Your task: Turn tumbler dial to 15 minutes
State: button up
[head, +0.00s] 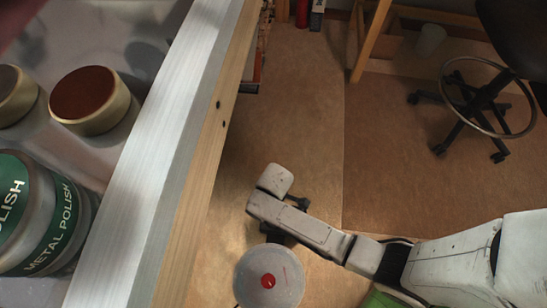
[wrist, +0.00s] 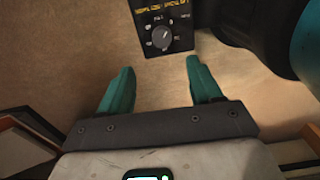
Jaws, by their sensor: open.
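In the wrist view, a black panel (wrist: 165,20) with yellow lettering along its top stands at the top centre. A round grey dial (wrist: 163,37) with a pointer and white marks around it sits on the panel. The marks are too small to read, so I cannot tell its setting. My gripper (wrist: 159,66) has two teal fingers spread apart, with nothing between them. The dial lies beyond the fingertips, in line with the gap, and is not touched. The head view shows my arm reaching in from the right; the dial is not visible there.
A dark teal and black rounded body (wrist: 285,35) is close on the right in the wrist view. In the head view, a metal-edged bench (head: 150,150) holds polish tins (head: 45,225). A grey disc with a red centre (head: 285,262) is below my arm. A wheeled chair (head: 487,100) stands upper right.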

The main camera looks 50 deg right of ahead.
jog(key=f+b, duration=0.6)
jog(key=f, duration=0.6)
jog(key=shift+a+f+b, duration=0.2)
jog(key=shift+b, duration=0.2)
jog(key=c, duration=1)
